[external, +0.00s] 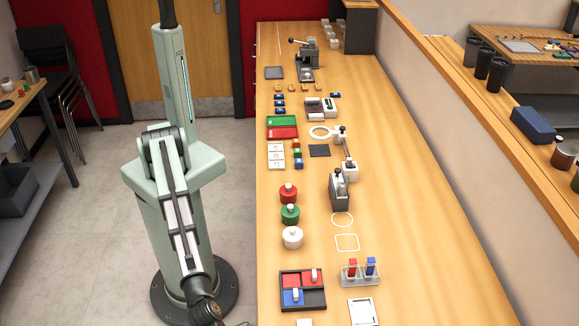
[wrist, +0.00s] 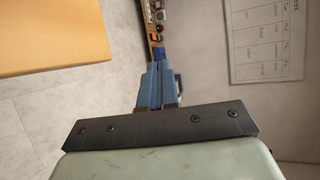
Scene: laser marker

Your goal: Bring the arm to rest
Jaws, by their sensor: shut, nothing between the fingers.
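My gripper (wrist: 158,66) shows in the wrist view as two blue-grey fingers beyond a dark bar with screws. The fingers are together, with nothing between them. In the external view my pale green arm (external: 175,85) stands upright to the left of the long wooden bench (external: 425,215), with its upper end running out of the top of the picture. I cannot make out my gripper there. My arm appears clear of the bench in that view.
The bench holds red, green and white jars (external: 289,195), a red and blue divided tray (external: 317,278), a tube rack (external: 360,281) and a marker device (external: 339,190). Stacked chairs (external: 55,65) stand behind at left. The wrist view shows floor and a wall chart (wrist: 265,40).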

